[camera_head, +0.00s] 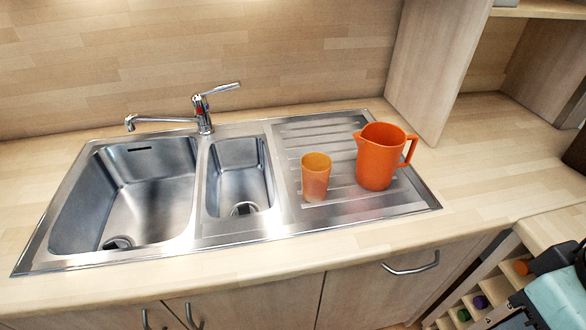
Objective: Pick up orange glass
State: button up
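The orange glass (316,178) stands upright on the ribbed metal drainboard, to the right of the small sink basin. It is a translucent tumbler, open at the top. An orange jug (377,157) with its handle to the right stands just behind and to the right of the glass, with a narrow gap between them. Part of my arm shows at the lower right edge, well away from the glass. My gripper's fingers cannot be made out in this view, and nothing touches the glass.
The steel sink (66,258) has a large left basin and a small one. A chrome tap (203,115) stands behind them. A tall wooden side panel (432,65) rises behind the jug. The counter (490,150) to the right is clear. A bottle rack (497,291) sits below right.

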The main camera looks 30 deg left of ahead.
aim_at(316, 167)
jog(key=u, duration=1.1)
